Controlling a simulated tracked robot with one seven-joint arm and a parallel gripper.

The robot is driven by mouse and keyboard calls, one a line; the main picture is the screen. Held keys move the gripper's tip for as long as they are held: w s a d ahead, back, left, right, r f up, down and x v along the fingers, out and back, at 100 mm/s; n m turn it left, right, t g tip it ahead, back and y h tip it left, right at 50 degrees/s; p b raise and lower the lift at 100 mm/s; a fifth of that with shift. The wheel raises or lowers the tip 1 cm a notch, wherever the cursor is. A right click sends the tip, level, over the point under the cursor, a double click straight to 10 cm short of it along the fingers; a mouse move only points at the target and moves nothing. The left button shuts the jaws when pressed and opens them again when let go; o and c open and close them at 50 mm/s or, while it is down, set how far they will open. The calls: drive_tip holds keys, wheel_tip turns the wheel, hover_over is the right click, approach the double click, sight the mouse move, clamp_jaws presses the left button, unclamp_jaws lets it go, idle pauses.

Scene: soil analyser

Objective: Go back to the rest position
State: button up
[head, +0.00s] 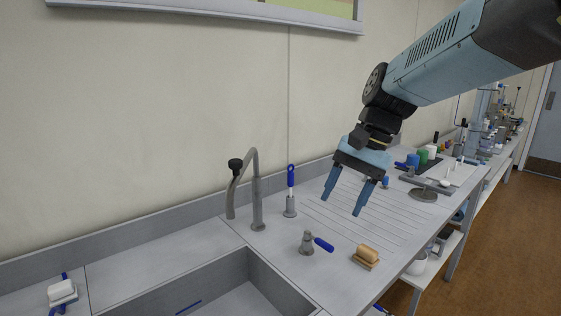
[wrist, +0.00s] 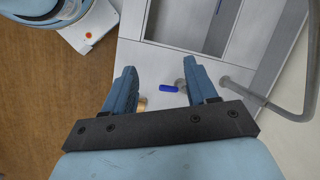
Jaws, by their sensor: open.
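My gripper (head: 346,194) hangs from my blue arm above the ribbed drainboard, right of the tap in the head view. Its two blue fingers point down, spread apart, with nothing between them. In the wrist view my gripper (wrist: 163,92) also shows its fingers apart and empty. Below and between them lie a blue handle (wrist: 168,89) and part of a tan block (wrist: 142,104), partly hidden by the left finger.
The grey tap (head: 257,190) stands behind the sink (head: 200,296). A blue-handled brush (head: 291,190) stands upright in a holder. A grey fitting with a blue handle (head: 307,243) and a tan brush (head: 367,257) sit on the drainboard (head: 385,232). Bottles and labware (head: 422,158) crowd the far right.

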drive_tip(key=s+d+n+t+h, duration=0.4)
drive_tip(key=s+d+t, duration=0.2)
drive_tip(key=d, duration=0.5)
drive_tip(key=shift+s+f+n+t, duration=0.2)
drive_tip(key=shift+s+n+t, duration=0.15)
drive_tip(key=shift+s, duration=0.5)
